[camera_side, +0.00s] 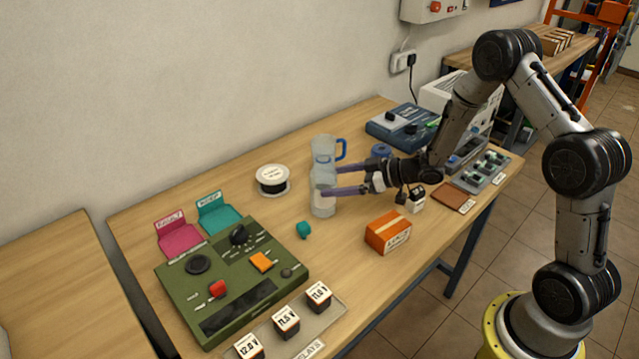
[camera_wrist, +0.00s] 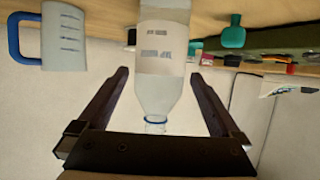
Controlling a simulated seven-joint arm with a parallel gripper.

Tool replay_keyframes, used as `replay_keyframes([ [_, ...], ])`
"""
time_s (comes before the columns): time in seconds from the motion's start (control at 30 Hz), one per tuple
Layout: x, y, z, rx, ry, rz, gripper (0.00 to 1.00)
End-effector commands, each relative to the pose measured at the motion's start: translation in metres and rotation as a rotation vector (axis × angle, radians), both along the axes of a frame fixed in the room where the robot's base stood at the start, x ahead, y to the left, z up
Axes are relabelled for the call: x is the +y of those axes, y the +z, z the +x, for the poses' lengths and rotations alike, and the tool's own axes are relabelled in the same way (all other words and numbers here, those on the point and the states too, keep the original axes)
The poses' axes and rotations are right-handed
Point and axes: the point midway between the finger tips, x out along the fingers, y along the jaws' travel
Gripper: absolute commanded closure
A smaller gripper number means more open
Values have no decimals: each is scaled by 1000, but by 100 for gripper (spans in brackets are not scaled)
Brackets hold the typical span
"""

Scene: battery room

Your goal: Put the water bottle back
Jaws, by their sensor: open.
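The water bottle (camera_side: 322,206) is clear plastic with a pale label and stands upright on the bench near the wall. In the wrist view, which appears upside down, the bottle (camera_wrist: 160,92) shows its shoulder and a blue ring at its neck. My gripper (camera_side: 329,180) is open, with its two fingers at the bottle's upper part. In the wrist view one finger is on each side of the bottle, with gaps visible to both. A clear jug with a blue handle (camera_side: 341,149) stands close behind the bottle and partly overlaps it in the side view.
A white-topped spool (camera_side: 272,178) and a small teal object (camera_side: 304,230) are left of the bottle. An orange box (camera_side: 388,232) lies in front. A green control panel (camera_side: 228,285) and labelled blocks fill the near left. A blue device (camera_side: 402,125) stands behind my arm.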

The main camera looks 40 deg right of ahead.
Motion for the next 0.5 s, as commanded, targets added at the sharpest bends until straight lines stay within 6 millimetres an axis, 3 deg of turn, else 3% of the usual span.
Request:
replay_keyframes([
  [0.2,-18,14,-29,-1,-3,0,0],
  [0.5,-23,20,-41,0,-1,0,0],
])
